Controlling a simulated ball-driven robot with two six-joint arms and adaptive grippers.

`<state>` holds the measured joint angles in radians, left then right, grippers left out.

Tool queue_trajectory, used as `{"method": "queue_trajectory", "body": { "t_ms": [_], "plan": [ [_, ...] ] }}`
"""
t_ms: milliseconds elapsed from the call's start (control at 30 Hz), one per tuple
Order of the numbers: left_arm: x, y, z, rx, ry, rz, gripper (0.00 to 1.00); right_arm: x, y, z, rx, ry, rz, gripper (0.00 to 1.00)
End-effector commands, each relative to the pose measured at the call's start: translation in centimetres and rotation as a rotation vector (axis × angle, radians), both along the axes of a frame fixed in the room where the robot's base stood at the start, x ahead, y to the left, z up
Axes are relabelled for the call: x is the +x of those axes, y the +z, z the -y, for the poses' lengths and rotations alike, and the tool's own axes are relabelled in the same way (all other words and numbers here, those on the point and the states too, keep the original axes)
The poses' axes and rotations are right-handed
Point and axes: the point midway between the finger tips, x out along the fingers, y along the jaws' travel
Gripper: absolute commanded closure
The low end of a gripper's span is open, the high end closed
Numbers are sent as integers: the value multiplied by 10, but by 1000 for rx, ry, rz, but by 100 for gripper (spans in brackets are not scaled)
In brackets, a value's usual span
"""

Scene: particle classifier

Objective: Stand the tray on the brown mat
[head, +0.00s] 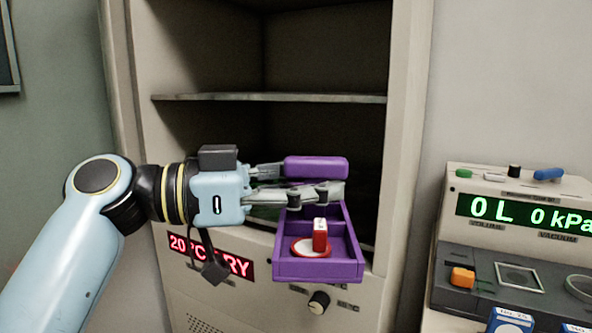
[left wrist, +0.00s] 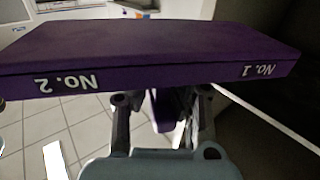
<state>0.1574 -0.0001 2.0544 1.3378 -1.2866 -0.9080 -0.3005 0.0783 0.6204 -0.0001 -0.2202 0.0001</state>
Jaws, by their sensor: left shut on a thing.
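The purple tray (head: 318,270) is held in the air in front of the open cabinet in the head view. A red-and-white block (head: 320,236) stands in it beside or on a red-rimmed white disc (head: 303,250). My left gripper (head: 303,183) is shut on the tray, below its raised purple top bar (head: 316,167). In the left wrist view a purple part of the tray (left wrist: 150,50) spans the top, marked "No. 2" and "No. 1" upside down; the fingers (left wrist: 162,105) sit below it. The brown mat cannot be made out. My right gripper is not in view.
The cabinet has a shelf (head: 270,97) above the tray and a red display (head: 185,243) and knob (head: 319,301) below. At the right stands an instrument with a green display (head: 530,212), with small coloured objects on top and blue labelled boxes (head: 511,320) in front.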

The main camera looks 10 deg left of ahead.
Motion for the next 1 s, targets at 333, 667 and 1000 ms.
{"method": "queue_trajectory", "body": {
  "t_ms": [333,667,1000],
  "plan": [
    [20,-23,20,-2,-190,1,100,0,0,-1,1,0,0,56],
    [16,-24,0,-1,-467,2,100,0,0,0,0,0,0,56],
    [10,-25,-11,-2,-604,2,100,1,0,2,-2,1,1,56]
  ]
}}
